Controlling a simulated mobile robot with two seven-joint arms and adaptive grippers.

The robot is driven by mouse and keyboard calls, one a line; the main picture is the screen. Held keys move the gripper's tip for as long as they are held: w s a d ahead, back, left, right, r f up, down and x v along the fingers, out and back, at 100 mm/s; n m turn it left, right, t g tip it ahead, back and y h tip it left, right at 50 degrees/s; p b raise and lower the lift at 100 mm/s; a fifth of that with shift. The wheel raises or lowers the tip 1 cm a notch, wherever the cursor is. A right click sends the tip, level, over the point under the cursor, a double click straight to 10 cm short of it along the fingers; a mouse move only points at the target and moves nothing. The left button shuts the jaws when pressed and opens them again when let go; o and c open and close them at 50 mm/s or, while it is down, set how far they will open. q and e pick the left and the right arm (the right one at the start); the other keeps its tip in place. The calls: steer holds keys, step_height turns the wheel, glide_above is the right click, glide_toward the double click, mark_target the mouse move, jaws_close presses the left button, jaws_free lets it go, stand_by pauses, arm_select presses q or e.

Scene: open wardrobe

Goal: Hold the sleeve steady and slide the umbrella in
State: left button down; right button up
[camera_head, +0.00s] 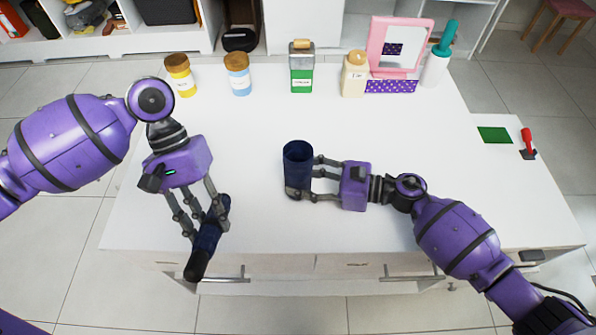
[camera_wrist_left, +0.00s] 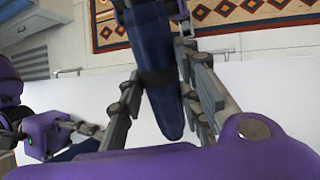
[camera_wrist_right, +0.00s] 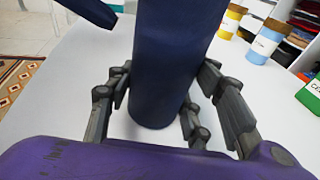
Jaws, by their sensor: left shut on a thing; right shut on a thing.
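The sleeve (camera_head: 298,168) is a dark blue open-topped tube standing upright near the middle of the white table. My right gripper (camera_head: 306,178) is shut around it from the right; the sleeve also fills the middle of the right wrist view (camera_wrist_right: 165,70). The folded umbrella (camera_head: 207,240) is dark blue with a black end. My left gripper (camera_head: 207,215) is shut on it, left of the sleeve and near the table's front edge, and holds it tilted. The umbrella shows between the fingers in the left wrist view (camera_wrist_left: 158,55). Umbrella and sleeve are apart.
Yellow (camera_head: 181,78) and blue (camera_head: 239,77) jars, a green-labelled container (camera_head: 302,72), a cream bottle (camera_head: 354,78), a pink-framed mirror (camera_head: 398,48) and a white-and-teal bottle (camera_head: 436,66) line the back. The table between umbrella and sleeve is clear.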

stand_by(0.3)
arm_select(q)
steer(key=d+r+n+g+h, duration=0.1)
steer(key=d+r+n+h, duration=0.2)
steer(key=d, duration=0.5)
steer(key=d+r+n+h, duration=0.1)
steer(key=d+n+h, duration=0.2)
steer(key=d+n, duration=0.35)
steer(key=w+r+n+t+h, duration=0.8)
steer(key=w+r+n+t, duration=0.2)
steer(key=w+r+t, duration=0.1)
steer(key=shift+w+d+r+n, duration=0.35)
steer(key=shift+w+r, duration=0.45)
steer(key=shift+w, duration=0.15)
glide_above(298, 172)
steer(key=w+a, duration=0.2)
steer(key=w, duration=0.1)
step_height(298, 172, down, 8)
steer(key=shift+s+f, duration=0.2)
steer(key=shift+f, duration=0.05)
steer(key=shift+d, duration=0.1)
